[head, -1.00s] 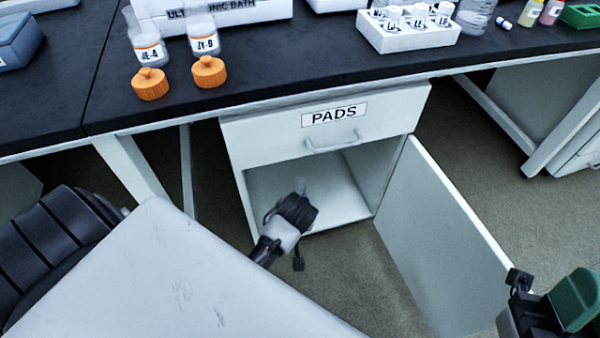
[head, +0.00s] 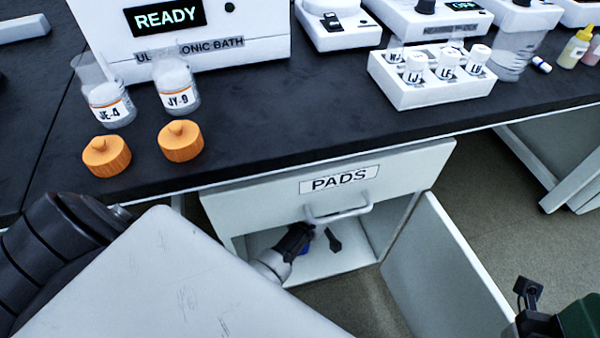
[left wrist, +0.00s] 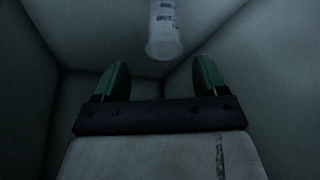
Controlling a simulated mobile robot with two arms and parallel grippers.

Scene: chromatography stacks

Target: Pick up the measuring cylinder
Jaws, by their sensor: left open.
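A pale, clear measuring cylinder (left wrist: 163,30) with dark markings shows at the top of the left wrist view, inside the cabinet. In the head view I cannot make it out. My left gripper (left wrist: 161,80) is open, with its two green fingers apart and nothing between them. The cylinder is beyond the fingertips, roughly in line with the gap. In the head view my left gripper (head: 297,240) reaches into the open cabinet under the PADS drawer, partly hidden. Part of my right gripper (head: 575,322) shows at the lower right edge; its jaws cannot be read.
The cabinet door (head: 440,265) stands open to the right. The PADS drawer (head: 335,180) is just above my left gripper, and cabinet walls surround it. The black bench holds an ultrasonic bath (head: 180,35), labelled bottles, orange stoppers (head: 180,141) and a white vial rack (head: 435,85).

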